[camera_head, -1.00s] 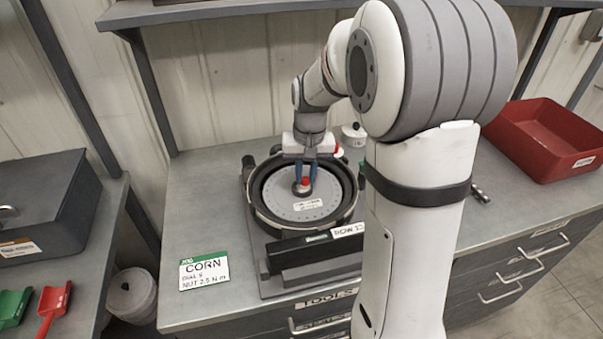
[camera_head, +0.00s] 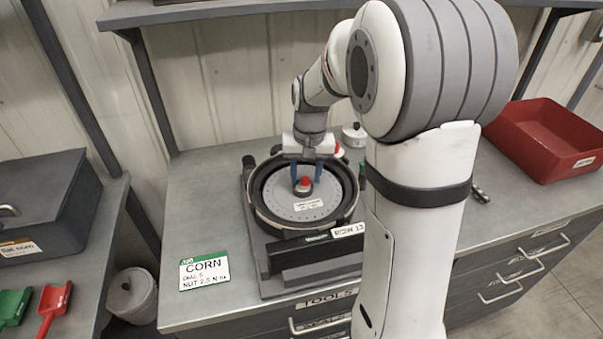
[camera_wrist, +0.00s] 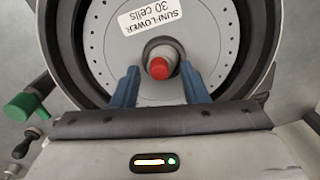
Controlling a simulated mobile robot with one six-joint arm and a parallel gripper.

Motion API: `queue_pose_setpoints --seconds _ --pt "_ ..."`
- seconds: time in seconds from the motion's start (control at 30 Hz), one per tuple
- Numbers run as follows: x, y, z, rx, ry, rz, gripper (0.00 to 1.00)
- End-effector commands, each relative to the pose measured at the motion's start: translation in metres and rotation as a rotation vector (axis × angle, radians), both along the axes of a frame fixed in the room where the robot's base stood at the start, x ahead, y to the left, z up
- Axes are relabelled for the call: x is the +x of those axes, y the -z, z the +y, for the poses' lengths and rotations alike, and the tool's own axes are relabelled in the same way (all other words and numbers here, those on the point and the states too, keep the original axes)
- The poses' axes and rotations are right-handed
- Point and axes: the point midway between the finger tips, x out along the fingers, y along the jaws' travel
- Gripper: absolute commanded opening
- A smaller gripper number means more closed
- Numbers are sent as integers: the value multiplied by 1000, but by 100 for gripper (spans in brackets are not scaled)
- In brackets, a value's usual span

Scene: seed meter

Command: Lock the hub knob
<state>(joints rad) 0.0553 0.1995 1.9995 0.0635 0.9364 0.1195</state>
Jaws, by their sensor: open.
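The hub knob (camera_head: 305,182) has a red top and a grey collar and sits at the centre of the seed disc. It also shows in the wrist view (camera_wrist: 160,68). The grey seed disc (camera_head: 330,200) lies in the round black meter housing (camera_head: 262,215); its label reads "SUNFLOWER 30 cells" in the wrist view. My gripper (camera_head: 307,180) is open, its two blue fingers apart on either side of the knob. In the wrist view, a gap shows between the fingers and the knob; whether either finger touches it is hard to tell. The knob's lock marking is not visible.
A CORN card (camera_head: 204,270) lies at the bench's front left. A red bin (camera_head: 545,140) stands at the right. A green knob (camera_wrist: 26,107) shows beside the housing in the wrist view. A white pot (camera_head: 354,135) stands behind. Bare bench lies left of the meter.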

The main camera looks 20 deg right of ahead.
Motion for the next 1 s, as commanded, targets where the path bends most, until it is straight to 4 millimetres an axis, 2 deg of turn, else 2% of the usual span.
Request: queue_pose_setpoints --seconds 0.13,0.23,0.6,0.77,1.0 --pt "0 -2 0 0 0 -1 40" --pt "1 -11 -1 -1 0 -3 40" --pt "0 -69 -4 0 1 -2 40" --pt "-1 -78 -4 0 1 0 40" --pt "-1 -78 -4 0 0 0 40"
